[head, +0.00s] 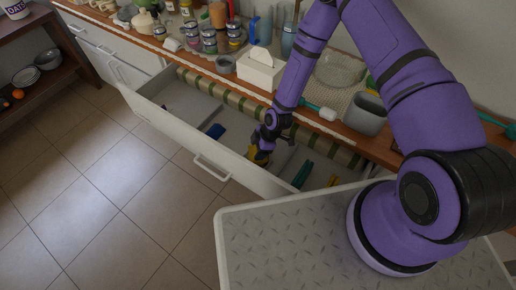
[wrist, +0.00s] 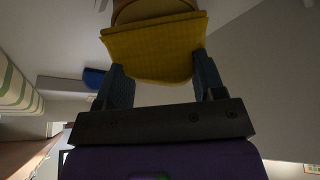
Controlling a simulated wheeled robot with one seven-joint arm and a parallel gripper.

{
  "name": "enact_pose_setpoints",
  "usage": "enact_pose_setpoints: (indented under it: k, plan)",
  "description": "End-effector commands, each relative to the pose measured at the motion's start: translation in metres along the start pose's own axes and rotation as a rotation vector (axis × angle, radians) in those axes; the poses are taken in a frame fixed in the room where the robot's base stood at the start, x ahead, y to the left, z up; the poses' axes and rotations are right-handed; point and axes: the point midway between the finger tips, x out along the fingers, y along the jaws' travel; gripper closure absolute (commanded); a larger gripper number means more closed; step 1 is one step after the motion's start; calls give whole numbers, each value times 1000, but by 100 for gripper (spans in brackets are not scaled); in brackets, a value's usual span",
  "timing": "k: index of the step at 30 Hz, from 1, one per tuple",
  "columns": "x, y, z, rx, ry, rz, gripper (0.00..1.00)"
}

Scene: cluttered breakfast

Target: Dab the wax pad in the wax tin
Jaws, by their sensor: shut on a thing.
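My gripper (wrist: 158,64) is shut on a yellow wax pad (wrist: 155,45), with one dark finger on each side of it. In the head view my gripper (head: 263,143) reaches down into the open drawer, and the yellow pad (head: 258,157) shows just below it. In the wrist view a tan-brown rounded thing (wrist: 150,9) shows right beyond the pad at the top edge. It may be the wax tin, but it is cut off, and I cannot tell whether the pad touches it. No wax tin is clearly seen in the head view.
The open drawer (head: 223,168) also holds a blue thing (head: 215,131) and a green thing (head: 302,174). The counter above is crowded with stacked tins (head: 209,42), a tissue box (head: 260,70), a glass bowl (head: 340,69) and a grey bin (head: 365,114). The tiled floor is clear.

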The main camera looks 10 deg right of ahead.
Motion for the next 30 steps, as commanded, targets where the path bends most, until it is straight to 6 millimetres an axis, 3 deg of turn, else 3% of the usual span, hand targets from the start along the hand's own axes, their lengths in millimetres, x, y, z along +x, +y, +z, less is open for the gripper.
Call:
enact_pose_setpoints:
  k: [30]
  plan:
    - [8,0,3,0,0,1,56]
